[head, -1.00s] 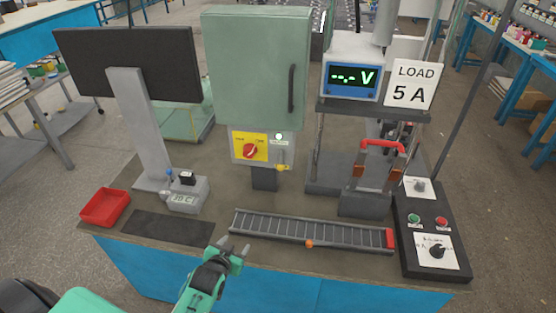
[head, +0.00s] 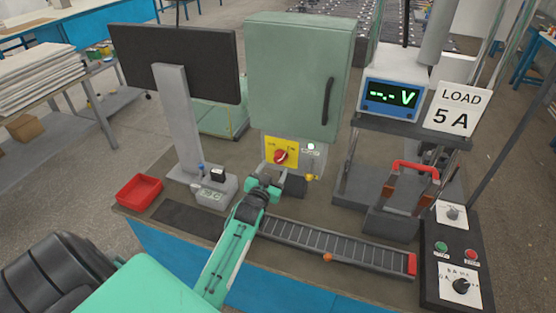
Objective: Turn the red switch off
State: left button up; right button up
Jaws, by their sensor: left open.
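The red switch (head: 280,157) is a round red knob on a yellow plate (head: 271,147), on the grey box below the green cabinet (head: 300,80). In the head view it sits near the middle and shows clearly. My left gripper (head: 276,180) is open and empty, just below and in front of the knob. A small gap shows between them in the picture, though the depth is hard to judge. The knob's exact pointing direction is too small to tell. My right gripper is not in view.
A white lamp (head: 311,146) and a small yellow part (head: 311,177) sit right of the knob. A black monitor (head: 180,65) stands to the left. A roller track (head: 340,242), a red tray (head: 139,191) and a red-handled device (head: 414,170) are on the table.

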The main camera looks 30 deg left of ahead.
aim_at(278, 161)
pick_arm(q)
jog(key=shift+p+x, duration=0.4)
jog(key=shift+x, duration=1.9)
jog(key=shift+c, duration=0.5)
jog(key=c, duration=0.9)
